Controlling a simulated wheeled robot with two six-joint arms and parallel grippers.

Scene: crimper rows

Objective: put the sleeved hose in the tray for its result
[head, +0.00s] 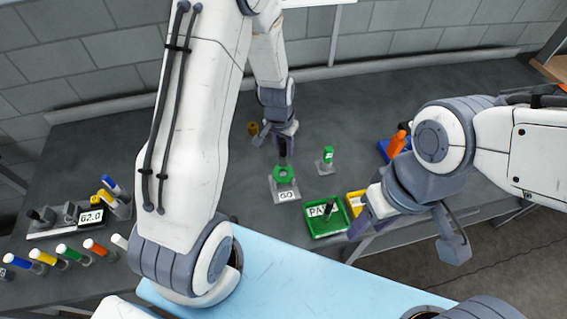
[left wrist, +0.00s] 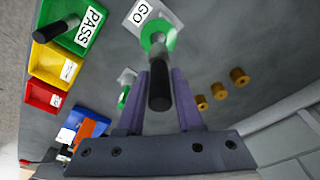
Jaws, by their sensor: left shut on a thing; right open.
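My left gripper (head: 284,133) is shut on a black hose (left wrist: 159,88), which points down from the fingers. The hose's lower end is at a green ring (head: 284,175) on the small plate marked GO (head: 286,196). The green tray marked PASS (head: 316,234) holds a short black piece (left wrist: 72,21). A yellow tray (left wrist: 43,62) and a red tray (left wrist: 38,94) stand beside it. My right gripper (head: 364,216) is open beside the trays.
A green-topped piece (head: 328,154) stands on a small plate right of GO. A blue bin (left wrist: 77,117) holds an orange thing (head: 397,144). Several brown spools (left wrist: 219,91) stand near the wall. A G2.0 sign (head: 91,217) and several coloured tubes are at the left.

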